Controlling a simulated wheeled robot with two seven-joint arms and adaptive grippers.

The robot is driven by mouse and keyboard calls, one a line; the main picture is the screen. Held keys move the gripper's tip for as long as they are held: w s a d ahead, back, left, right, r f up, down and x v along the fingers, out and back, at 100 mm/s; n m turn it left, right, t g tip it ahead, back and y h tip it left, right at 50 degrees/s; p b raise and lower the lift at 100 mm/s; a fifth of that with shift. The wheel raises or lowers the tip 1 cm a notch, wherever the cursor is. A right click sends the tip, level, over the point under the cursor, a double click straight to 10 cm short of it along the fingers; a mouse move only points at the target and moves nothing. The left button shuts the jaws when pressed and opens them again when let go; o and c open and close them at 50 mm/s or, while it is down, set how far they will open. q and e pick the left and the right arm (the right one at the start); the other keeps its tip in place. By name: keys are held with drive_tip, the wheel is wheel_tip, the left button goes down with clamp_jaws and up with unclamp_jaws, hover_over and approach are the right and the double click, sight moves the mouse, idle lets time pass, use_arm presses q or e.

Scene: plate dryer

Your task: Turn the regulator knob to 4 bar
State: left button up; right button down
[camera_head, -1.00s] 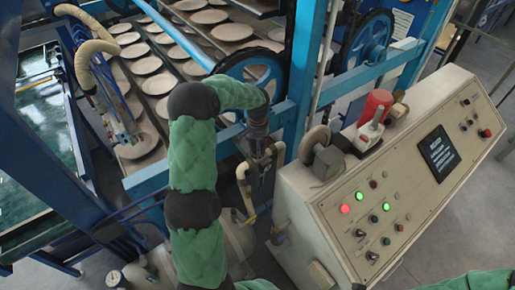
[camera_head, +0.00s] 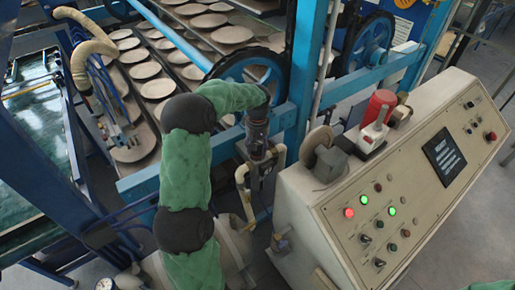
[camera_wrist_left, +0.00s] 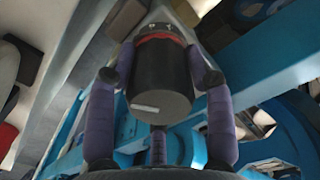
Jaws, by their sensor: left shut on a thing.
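The regulator knob (camera_wrist_left: 160,88) is a dark grey cylinder with a short white mark on its end face and a red band behind it, seen in the left wrist view. My left gripper (camera_wrist_left: 160,82) has purple padded fingers around the knob and is shut on it. In the head view my left gripper (camera_head: 257,128) points down at the pipework beside the blue frame post, and the knob is hidden there. A small round gauge (camera_head: 105,284) shows at the bottom edge; its reading cannot be made out. My right gripper is out of view.
A sloped beige control console (camera_head: 340,235) with lit buttons stands just right of the left gripper. A red-topped device (camera_head: 377,110) sits on the console. Blue frame beams and a spoked wheel (camera_head: 248,75) lie close behind, with racks of plates (camera_head: 147,70) to the left.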

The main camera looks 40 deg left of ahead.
use_arm(q)
drive_tip(key=shift+f, duration=0.1)
idle(0.5)
drive_tip(key=o, duration=1.2)
wheel_tip(320, 180, up, 12)
drive_tip(key=shift+r, duration=0.1)
